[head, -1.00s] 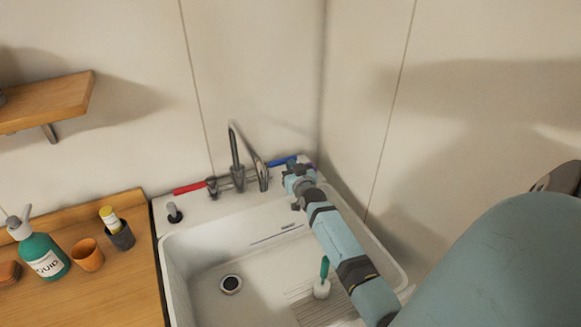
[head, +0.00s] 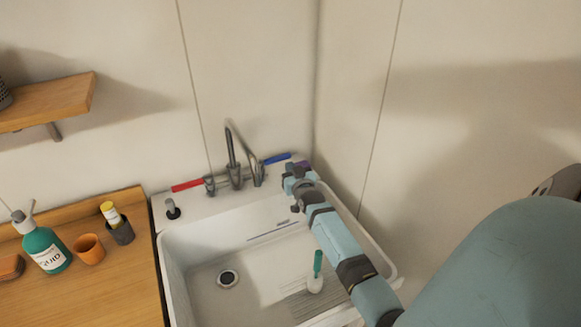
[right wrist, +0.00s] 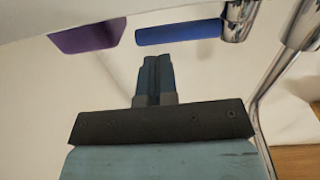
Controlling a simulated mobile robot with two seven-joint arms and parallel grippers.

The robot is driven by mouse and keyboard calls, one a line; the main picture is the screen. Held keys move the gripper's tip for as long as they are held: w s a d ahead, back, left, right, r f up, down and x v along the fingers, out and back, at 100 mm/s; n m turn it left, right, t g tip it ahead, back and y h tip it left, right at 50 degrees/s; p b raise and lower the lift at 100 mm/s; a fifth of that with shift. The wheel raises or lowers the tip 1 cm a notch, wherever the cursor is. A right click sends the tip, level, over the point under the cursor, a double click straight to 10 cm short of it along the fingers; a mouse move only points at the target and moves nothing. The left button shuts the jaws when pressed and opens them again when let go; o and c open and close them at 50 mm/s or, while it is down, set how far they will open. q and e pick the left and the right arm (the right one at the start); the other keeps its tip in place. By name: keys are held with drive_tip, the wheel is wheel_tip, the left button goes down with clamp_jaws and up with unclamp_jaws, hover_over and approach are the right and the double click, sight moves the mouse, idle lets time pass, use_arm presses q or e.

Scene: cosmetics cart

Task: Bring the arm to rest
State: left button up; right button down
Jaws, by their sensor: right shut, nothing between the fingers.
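My right arm reaches in from the right in the head view. Its gripper (head: 291,172) is over the back right corner of the white sink (head: 190,235), close to the blue tap handle (head: 277,158). In the right wrist view the two fingers (right wrist: 154,75) are together with nothing between them. The blue handle (right wrist: 178,32) shows beyond the fingertips, apart from them. My left gripper is not in view.
The faucet (head: 233,155) and red handle (head: 187,185) are left of the gripper. A green-handled brush (head: 317,270) stands in the sink. A purple object (right wrist: 88,36) is near the blue handle. A wooden counter (head: 110,290) holds a soap bottle (head: 45,248) and cups.

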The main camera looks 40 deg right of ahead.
use_arm(q)
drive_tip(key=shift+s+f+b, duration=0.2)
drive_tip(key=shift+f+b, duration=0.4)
drive_tip(key=shift+b, duration=0.05)
use_arm(e)
drive_tip(key=v, duration=1)
drive_tip(key=shift+s+d, duration=0.2)
drive_tip(key=shift+s, duration=0.1)
drive_tip(key=shift+f, duration=0.1)
